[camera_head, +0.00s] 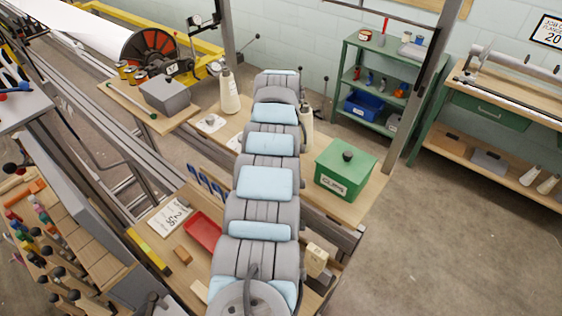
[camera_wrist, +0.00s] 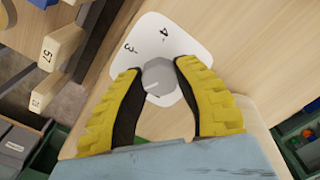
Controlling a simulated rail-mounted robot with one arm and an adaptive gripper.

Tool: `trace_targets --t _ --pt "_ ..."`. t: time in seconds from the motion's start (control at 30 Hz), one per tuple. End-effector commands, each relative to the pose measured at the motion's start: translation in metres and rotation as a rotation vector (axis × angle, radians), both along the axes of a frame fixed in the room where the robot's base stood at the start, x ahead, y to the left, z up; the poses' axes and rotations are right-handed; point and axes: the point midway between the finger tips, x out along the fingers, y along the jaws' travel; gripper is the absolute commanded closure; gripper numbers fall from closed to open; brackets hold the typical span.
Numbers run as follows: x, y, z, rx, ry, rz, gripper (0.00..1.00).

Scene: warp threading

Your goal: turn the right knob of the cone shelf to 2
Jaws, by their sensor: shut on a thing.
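In the wrist view a grey faceted knob (camera_wrist: 158,76) stands on a white rounded dial plate (camera_wrist: 152,36) fixed to a pale wooden surface. The digits 3 and 4 show on the plate; its other marks are hidden by the fingers. A short pale line on the knob lies toward its lower left side. My gripper (camera_wrist: 158,72) has its two yellow fingers closed on the knob, one on each side. In the head view my arm hides the gripper and the held knob. Another white dial plate with a knob (camera_head: 210,122) shows on the cone shelf (camera_head: 188,138), left of my arm.
Cream cones stand left (camera_head: 229,95) and right (camera_head: 306,130) of my arm. A green box (camera_head: 345,168) is on the right. A red tray (camera_head: 203,231) and a number card (camera_head: 170,217) lie on the nearer board. A grey box (camera_head: 165,95) is at the upper left.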

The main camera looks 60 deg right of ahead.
Motion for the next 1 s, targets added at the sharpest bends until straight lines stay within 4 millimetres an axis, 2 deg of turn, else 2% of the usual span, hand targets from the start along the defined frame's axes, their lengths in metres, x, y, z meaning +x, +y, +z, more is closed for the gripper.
trace_targets --t 0.63,0.67,0.73,0.77,1.0 --pt "0.0000 0.0001 -0.0014 0.000 0.000 -0.047 1.00" --pt "0.0000 0.0001 -0.0013 0.000 0.000 -0.047 0.59" --pt "0.0000 0.0000 -0.0011 0.000 0.000 -0.047 0.39" --pt "0.0000 0.0000 -0.0011 0.000 0.000 -0.047 0.37" --pt "0.0001 -0.0001 -0.0004 0.000 0.000 -0.047 0.37"
